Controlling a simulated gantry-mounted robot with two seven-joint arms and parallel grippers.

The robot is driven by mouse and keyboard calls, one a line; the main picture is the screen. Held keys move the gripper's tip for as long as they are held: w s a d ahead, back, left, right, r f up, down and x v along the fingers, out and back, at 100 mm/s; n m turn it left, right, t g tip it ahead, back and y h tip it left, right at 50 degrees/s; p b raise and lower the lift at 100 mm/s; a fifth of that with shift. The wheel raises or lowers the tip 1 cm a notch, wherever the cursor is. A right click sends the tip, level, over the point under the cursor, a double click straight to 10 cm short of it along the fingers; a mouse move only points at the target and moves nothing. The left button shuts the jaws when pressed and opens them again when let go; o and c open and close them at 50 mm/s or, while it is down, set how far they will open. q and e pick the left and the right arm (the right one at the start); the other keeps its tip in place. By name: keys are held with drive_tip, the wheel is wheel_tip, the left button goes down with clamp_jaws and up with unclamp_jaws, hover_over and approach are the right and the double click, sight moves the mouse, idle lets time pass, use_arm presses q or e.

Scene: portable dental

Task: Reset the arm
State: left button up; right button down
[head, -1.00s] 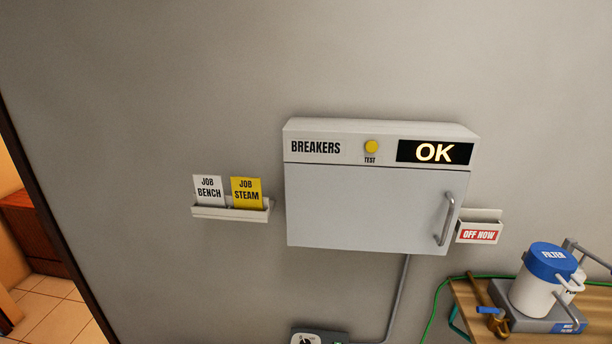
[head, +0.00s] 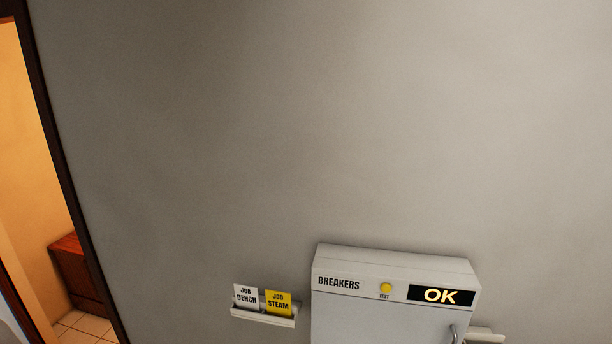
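Neither of my grippers nor my arms show in the head view. The grey breaker box (head: 395,290) hangs on the wall at the bottom, its lower part cut off by the frame edge. Its door (head: 370,322) looks shut, with part of the handle (head: 454,334) in view. A yellow test button (head: 386,288) and a display (head: 440,295) reading OK are on its top strip.
A small wall rack (head: 264,317) left of the box holds a white JOB BENCH card (head: 246,295) and a yellow JOB STEAM card (head: 278,302). A holder (head: 484,336) is partly visible at right. A doorway with a wooden cabinet (head: 78,277) is at left. The upper wall (head: 300,120) is bare.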

use_arm(q)
wheel_tip(320, 180, up, 9)
drive_tip(key=p, duration=0.7)
use_arm(e)
wheel_tip(320, 180, up, 9)
use_arm(q)
wheel_tip(320, 180, down, 75)
drive_tip(key=b, duration=7.5)
use_arm(e)
wheel_tip(320, 180, down, 75)
use_arm(q)
drive_tip(key=shift+d+r, duration=0.1)
drive_tip(key=shift+d, duration=0.1)
